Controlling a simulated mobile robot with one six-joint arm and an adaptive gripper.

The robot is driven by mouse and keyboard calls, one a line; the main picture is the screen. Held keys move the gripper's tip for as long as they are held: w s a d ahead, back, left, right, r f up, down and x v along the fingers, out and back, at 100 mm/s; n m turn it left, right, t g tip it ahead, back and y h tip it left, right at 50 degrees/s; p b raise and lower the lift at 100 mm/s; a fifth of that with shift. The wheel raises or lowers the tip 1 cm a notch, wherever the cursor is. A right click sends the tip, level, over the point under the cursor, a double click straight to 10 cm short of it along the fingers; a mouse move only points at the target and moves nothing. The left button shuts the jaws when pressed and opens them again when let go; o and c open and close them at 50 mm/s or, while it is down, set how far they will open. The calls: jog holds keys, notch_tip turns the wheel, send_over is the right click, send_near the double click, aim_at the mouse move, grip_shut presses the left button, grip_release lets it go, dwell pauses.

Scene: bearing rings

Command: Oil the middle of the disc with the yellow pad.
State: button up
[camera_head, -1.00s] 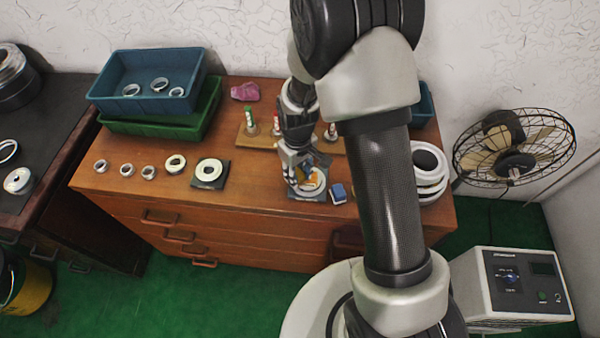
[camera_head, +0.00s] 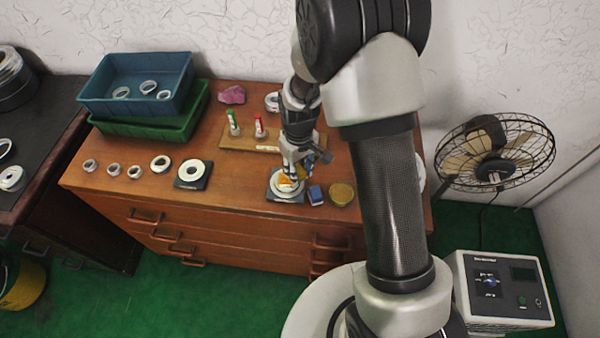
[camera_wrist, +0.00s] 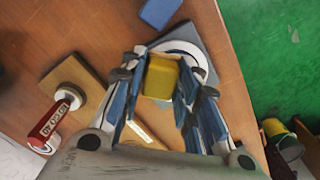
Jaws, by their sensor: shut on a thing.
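My gripper (camera_head: 287,180) is over the dark square mat on the wooden cabinet, pointing down. It is shut on the yellow pad (camera_wrist: 160,77), which shows between the fingers in the wrist view. The pale disc (camera_wrist: 192,56) lies on the dark mat (camera_wrist: 187,28) below the pad. In the head view, the disc (camera_head: 288,189) is partly covered by the fingers. The disc's middle is hidden by the pad and fingers, and I cannot tell whether the pad touches it.
Another disc (camera_head: 192,171) lies on a mat to the left, near several small rings. A wooden rack (camera_head: 238,142) holds red- and green-topped bottles behind. Stacked bins (camera_head: 138,84) stand at back left.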

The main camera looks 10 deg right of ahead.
jog(key=shift+s+a+r, duration=0.1)
jog(key=shift+a+r, duration=0.05)
jog(key=shift+r, duration=0.35)
jog(key=shift+r+p, duration=1.85)
jog(key=shift+r, duration=0.4)
